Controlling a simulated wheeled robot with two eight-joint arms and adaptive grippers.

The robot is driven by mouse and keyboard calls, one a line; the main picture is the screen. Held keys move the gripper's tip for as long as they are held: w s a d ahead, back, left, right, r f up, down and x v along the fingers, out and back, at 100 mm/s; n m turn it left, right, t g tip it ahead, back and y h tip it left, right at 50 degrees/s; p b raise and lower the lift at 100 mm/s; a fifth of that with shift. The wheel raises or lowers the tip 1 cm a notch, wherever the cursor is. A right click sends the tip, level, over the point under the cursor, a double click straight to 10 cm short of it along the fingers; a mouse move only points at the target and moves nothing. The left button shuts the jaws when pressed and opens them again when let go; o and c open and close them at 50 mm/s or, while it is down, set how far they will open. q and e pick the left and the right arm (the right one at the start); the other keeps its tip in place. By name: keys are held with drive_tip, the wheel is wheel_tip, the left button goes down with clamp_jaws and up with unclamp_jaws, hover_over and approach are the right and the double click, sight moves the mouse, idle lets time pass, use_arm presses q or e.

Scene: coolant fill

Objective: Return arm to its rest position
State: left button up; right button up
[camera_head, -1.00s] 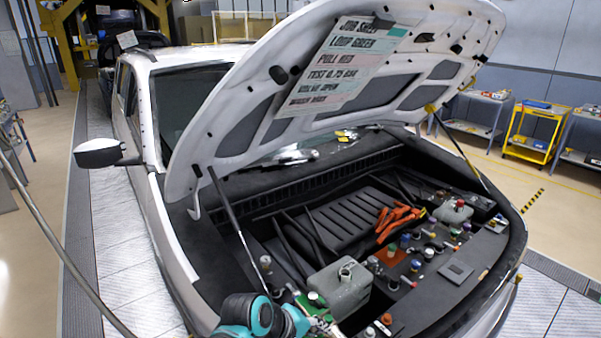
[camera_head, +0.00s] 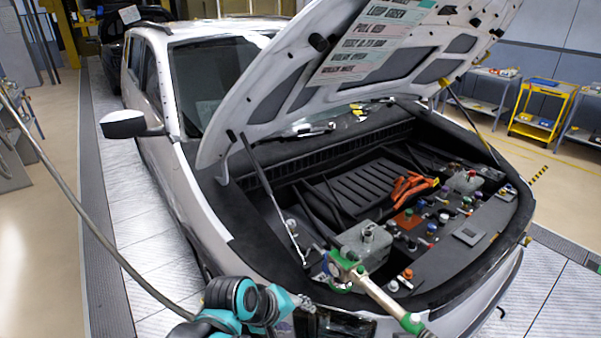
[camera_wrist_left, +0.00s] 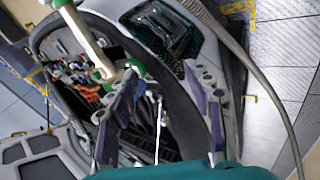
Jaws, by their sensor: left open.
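My left gripper (camera_head: 305,306) is at the front left corner of the car (camera_head: 190,90), at the bottom of the head view. In the left wrist view its two fingers (camera_wrist_left: 166,80) are spread, with nothing held between them. A beige bar with green ends (camera_head: 382,292) slants over the front edge of the engine bay, close to the gripper. It also shows in the left wrist view (camera_wrist_left: 84,36), its lower end near one finger; I cannot tell if they touch. A grey tank (camera_head: 376,255) sits behind the bar. My right gripper is not in view.
The raised hood (camera_head: 290,85) carries a written sheet (camera_head: 372,42). Orange cables (camera_head: 410,187) and several coloured caps fill the bay. A headlight (camera_wrist_left: 165,25) is close to the fingers. A yellow cart (camera_head: 540,108) stands far right.

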use_arm(q)
drive_tip(key=s+a+f+m+t+y+b, duration=0.1)
drive_tip(key=s+a+f+m+y, duration=0.1)
drive_tip(key=a, duration=0.6)
drive_tip(key=s+a+f+m+t+y+b, duration=0.1)
drive_tip(key=s+a+f+m+y+b, duration=0.1)
drive_tip(key=a, duration=0.7)
drive_tip(key=s+f+m, duration=0.1)
drive_tip(key=s+m, duration=0.1)
drive_tip(key=s, duration=0.1)
drive_tip(key=shift+s+y, duration=0.2)
drive_tip(key=shift+y, duration=0.1)
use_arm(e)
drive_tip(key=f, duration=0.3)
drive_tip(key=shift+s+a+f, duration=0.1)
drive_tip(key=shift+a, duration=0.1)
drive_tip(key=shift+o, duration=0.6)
